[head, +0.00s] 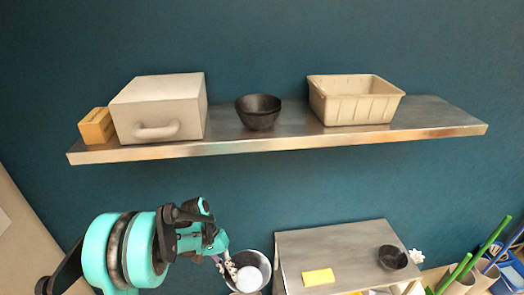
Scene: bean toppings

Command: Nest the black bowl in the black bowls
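A stack of black bowls (258,112) stands upright on the metal shelf (280,142), between a grey-white box and a beige tub. A single black bowl (392,257) sits on the lower metal table (345,247), near its right edge. My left gripper (222,258) is at the lower left, below the shelf and beside a round metal bowl, well apart from all the black bowls. Its fingers are small and partly hidden, so I cannot tell whether they are open or shut. My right gripper is not in view.
A box with a handle (165,105) and a wooden block (96,126) fill the shelf's left; a beige tub (355,102) stands right. A metal bowl (264,264) with white contents is left of the table. A yellow item (318,277) lies on the table. Green tubes (489,238) rise at right.

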